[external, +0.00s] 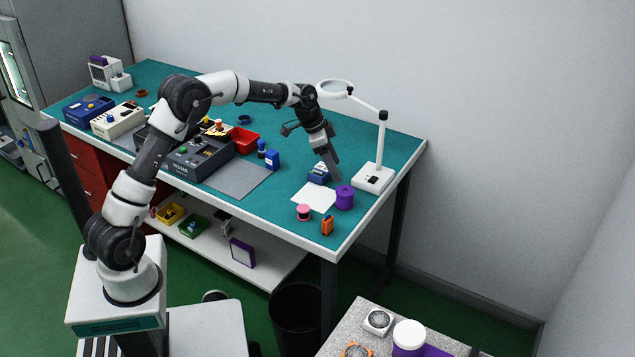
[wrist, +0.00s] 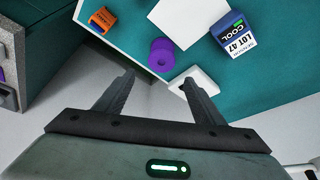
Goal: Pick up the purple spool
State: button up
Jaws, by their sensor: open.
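The purple spool (external: 344,197) stands on the teal bench top near its front right corner, at the right edge of a white sheet. In the wrist view the spool (wrist: 161,55) lies ahead of my fingertips, between their lines, with its round end and centre hole showing. My gripper (external: 336,168) is above the bench, just above and a little left of the spool. In the wrist view my gripper (wrist: 158,80) has its two fingers spread and nothing between them. The fingers look clear of the spool.
A blue labelled box (external: 319,174) is behind the white sheet (external: 313,197). A magnifier lamp base (external: 373,178) stands right of the spool. The bench edge is near.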

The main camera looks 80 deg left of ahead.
aim_at(344, 191)
jog(key=x, duration=0.7)
jog(key=shift+f, duration=0.25)
jog(key=x, duration=0.3)
jog(key=s+x, duration=0.1)
jog(key=x, duration=0.1)
jog(key=shift+w+a+f, duration=0.1)
jog(key=shift+a+f, duration=0.05)
jog(key=shift+f, duration=0.15)
jog(key=shift+r, duration=0.1)
jog(key=c, duration=1.1)
